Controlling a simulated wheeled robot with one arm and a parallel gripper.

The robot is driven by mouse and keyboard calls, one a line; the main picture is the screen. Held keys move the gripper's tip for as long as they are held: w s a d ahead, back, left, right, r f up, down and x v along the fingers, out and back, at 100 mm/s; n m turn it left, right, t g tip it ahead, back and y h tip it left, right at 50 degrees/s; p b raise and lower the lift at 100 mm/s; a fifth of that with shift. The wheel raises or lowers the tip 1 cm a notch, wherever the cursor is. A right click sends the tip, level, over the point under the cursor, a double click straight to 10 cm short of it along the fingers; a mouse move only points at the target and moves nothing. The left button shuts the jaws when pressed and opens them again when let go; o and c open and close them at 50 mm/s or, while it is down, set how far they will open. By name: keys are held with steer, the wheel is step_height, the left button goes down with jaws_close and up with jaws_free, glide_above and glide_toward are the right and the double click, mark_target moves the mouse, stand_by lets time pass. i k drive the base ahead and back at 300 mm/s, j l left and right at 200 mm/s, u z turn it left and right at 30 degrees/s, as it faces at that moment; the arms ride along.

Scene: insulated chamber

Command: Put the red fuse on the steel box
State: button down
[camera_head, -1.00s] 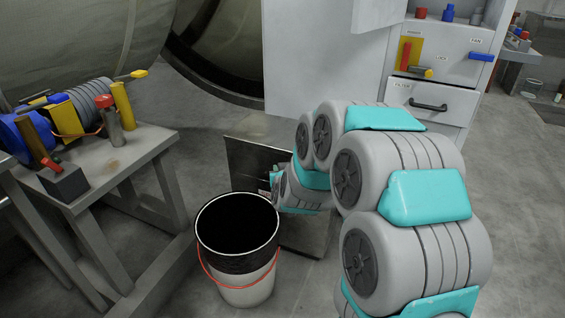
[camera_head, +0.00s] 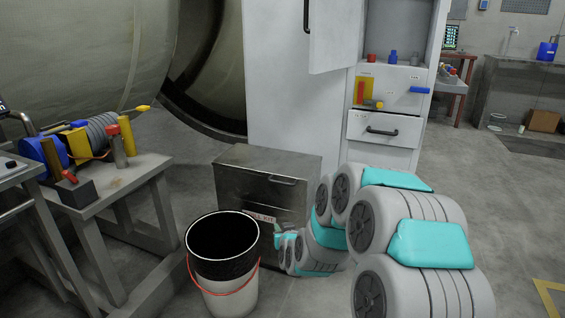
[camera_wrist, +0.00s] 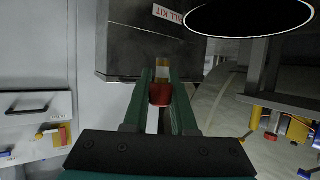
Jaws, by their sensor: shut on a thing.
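The steel box (camera_head: 236,190) is a dark metal chest with a flat lid, standing on the floor behind the bucket in the head view. In the wrist view its dark side (camera_wrist: 140,52) fills the upper middle. My gripper (camera_wrist: 162,76) is shut on the red fuse (camera_wrist: 160,95), which shows a red body and a tan end between the fingers. In the head view my gripper (camera_head: 279,240) is low in front of the box, below lid height. The fuse cannot be made out there. Whether the gripper touches the box is unclear.
A black-rimmed bucket (camera_head: 222,275) with a red handle stands close left of my gripper. A grey workbench (camera_head: 125,180) with tools is at left. A white cabinet (camera_head: 385,155) with a drawer stands behind the box. The box lid looks clear.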

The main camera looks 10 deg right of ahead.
mark_target(259, 160)
steer(key=z, duration=1.7)
steer(key=k+j+z, duration=0.1)
steer(key=j, duration=0.35)
steer(key=k+j+z, duration=0.1)
steer(key=j, duration=0.3)
steer(key=k+j, duration=0.1)
steer(key=j, duration=0.35)
steer(key=k+j+z, duration=0.15)
steer(key=j, duration=0.25)
steer(key=k+j+z, duration=0.1)
steer(key=j, duration=0.3)
